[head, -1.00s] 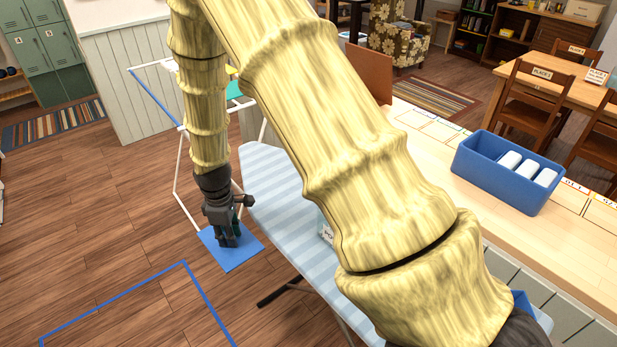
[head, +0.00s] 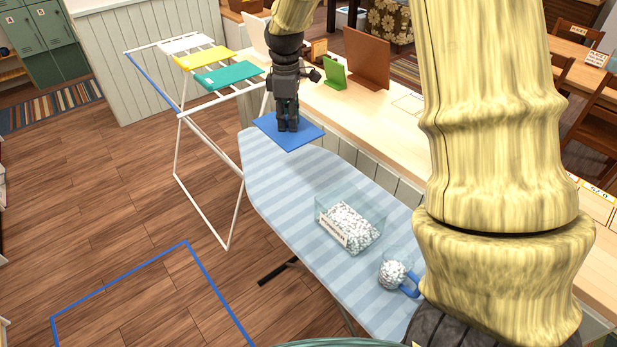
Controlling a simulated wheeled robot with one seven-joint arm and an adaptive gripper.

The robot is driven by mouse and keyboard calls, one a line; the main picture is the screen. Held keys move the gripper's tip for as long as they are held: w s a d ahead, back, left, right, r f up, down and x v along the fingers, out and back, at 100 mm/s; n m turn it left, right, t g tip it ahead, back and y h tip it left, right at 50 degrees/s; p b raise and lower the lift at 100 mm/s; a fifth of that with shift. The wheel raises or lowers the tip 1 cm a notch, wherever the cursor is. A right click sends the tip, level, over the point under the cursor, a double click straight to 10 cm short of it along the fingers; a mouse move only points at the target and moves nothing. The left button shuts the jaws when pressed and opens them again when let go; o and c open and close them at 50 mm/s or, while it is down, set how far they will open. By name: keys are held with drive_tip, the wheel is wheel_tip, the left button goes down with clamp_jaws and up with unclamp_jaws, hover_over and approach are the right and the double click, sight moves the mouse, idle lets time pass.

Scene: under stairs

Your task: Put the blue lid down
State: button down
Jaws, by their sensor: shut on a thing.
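The blue lid (head: 305,135) is a flat square panel, held level in my gripper (head: 288,128). The gripper points down and its fingers are shut on the middle of the lid, where the grip itself is partly hidden. In the picture the lid lies over the far end of the ironing board (head: 275,175), which has a light blue striped cover. I cannot tell whether the lid touches the board or hangs above it. A clear open box (head: 350,226) of white pellets with a label stands on the board.
A clear jug with a blue handle (head: 396,274), holding white pellets, stands nearer on the board. A drying rack (head: 180,140) with coloured cloths is at left. A long wooden counter (head: 375,123) runs along the right. Blue tape (head: 120,278) marks the floor.

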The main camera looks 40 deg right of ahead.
drive_tip(key=d+r, duration=0.1)
drive_tip(key=d, duration=0.1)
drive_tip(key=d+r, duration=0.1)
drive_tip(key=r, duration=0.1)
drive_tip(key=shift+s+d+r+p, duration=0.25)
drive_tip(key=shift+s+d+p, duration=0.1)
drive_tip(key=shift+s+d, duration=0.05)
drive_tip(key=shift+s+f+b, duration=0.1)
drive_tip(key=shift+f+b, duration=0.4)
drive_tip(key=shift+f, duration=11.6)
drive_tip(key=shift+f, duration=0.1)
drive_tip(key=c, duration=1.2)
unclamp_jaws()
drive_tip(key=shift+r+b, duration=2.05)
drive_tip(key=shift+r, duration=4.05)
